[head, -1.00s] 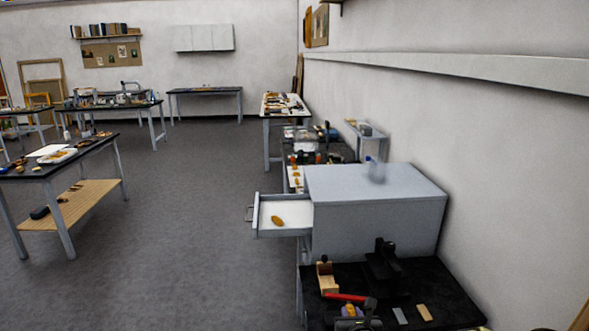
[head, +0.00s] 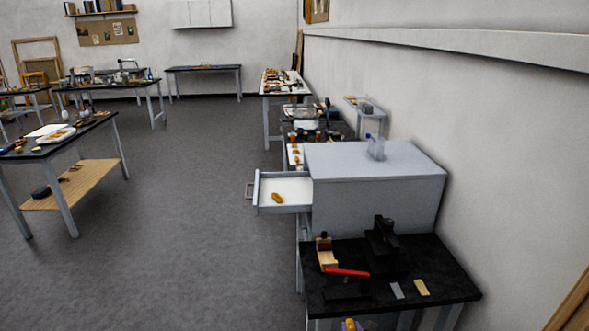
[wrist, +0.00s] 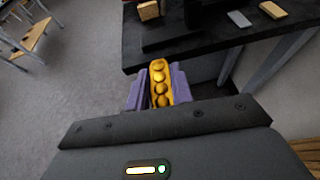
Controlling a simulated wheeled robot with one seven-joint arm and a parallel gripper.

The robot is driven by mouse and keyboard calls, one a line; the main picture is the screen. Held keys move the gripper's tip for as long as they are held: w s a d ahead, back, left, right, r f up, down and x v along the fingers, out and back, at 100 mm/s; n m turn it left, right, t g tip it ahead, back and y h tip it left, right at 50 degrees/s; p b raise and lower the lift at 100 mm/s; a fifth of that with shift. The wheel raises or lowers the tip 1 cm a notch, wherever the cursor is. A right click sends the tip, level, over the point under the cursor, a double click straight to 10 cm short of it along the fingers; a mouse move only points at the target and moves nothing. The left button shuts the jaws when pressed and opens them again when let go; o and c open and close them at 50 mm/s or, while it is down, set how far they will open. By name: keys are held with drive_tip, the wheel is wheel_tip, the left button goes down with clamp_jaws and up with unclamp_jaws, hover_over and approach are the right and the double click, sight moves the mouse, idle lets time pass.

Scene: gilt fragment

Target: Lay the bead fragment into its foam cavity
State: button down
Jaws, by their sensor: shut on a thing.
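The bead fragment (wrist: 159,84), a gold strip with several round beads, is between the purple finger pads of my gripper (wrist: 158,88) in the wrist view. The gripper is shut on it, with the beads facing the camera. In the head view only a small bit of the fragment (head: 349,325) shows at the bottom edge, in front of the black bench. An open drawer (head: 297,208) has a white lining with one gold-brown oval piece (head: 277,198) on it. I cannot make out a bead-shaped cavity there.
A grey cabinet (head: 370,190) holds the drawer, which sticks out left. The black bench (head: 440,270) in front carries a red-handled tool (head: 347,272), a wooden block (head: 326,252), a dark stand and two small flat pieces. The floor (head: 190,220) to the left is clear.

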wheel_tip(320, 180, down, 10)
drive_tip(key=s, duration=0.2)
drive_tip(key=shift+s, duration=0.15)
drive_tip(key=shift+a, duration=0.15)
idle(2.6)
drive_tip(key=shift+d+r, duration=0.1)
drive_tip(key=shift+d, duration=0.1)
idle(1.8)
